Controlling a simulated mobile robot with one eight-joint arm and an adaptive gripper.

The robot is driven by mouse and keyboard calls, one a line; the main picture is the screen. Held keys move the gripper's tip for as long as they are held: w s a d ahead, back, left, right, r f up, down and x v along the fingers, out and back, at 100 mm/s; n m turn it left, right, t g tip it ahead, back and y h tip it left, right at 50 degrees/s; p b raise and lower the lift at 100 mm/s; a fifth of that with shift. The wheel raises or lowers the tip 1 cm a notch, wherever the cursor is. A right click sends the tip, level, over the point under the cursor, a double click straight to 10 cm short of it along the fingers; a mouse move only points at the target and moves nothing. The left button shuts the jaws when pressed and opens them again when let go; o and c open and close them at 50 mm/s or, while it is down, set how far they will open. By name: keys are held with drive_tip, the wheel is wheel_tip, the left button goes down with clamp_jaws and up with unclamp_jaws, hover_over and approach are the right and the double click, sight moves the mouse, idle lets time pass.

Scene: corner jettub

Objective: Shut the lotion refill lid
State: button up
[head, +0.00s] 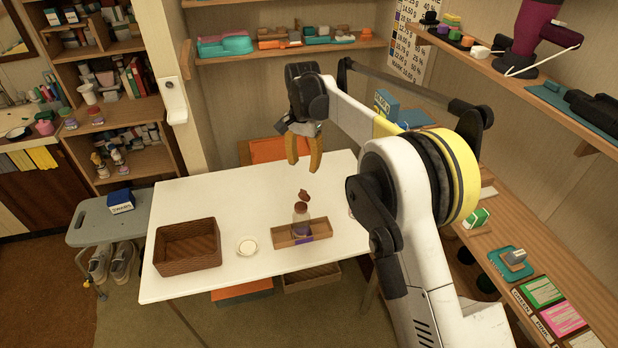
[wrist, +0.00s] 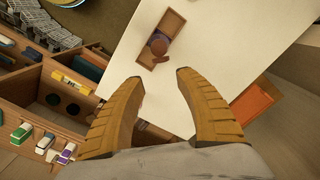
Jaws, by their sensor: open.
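The lotion refill bottle (head: 300,221) is small, with a purplish lower part and a reddish-brown top. It stands upright in a shallow wooden tray (head: 320,229) on the white table. Its brown lid (head: 304,195) appears raised and tilted open above the neck. In the wrist view the brown lid (wrist: 158,45) shows from above, beyond the fingertips, and hides most of the bottle. My gripper (head: 303,166) is open and empty, with its orange fingers pointing down, above the table and apart from the bottle. The fingers also show in the wrist view (wrist: 159,78).
A brown woven basket (head: 188,247) and a small round white dish (head: 247,247) stand left of the tray. The white table (head: 230,200) is clear behind them. A wooden shelf (head: 535,235) with small items runs along the right. A grey bench (head: 100,220) stands left.

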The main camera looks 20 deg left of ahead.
sight(303, 190)
wheel_tip(303, 190, down, 11)
drive_tip(key=b, duration=0.2)
drive_tip(key=shift+a+b, duration=0.15)
drive_tip(key=shift+b, duration=0.25)
clamp_jaws()
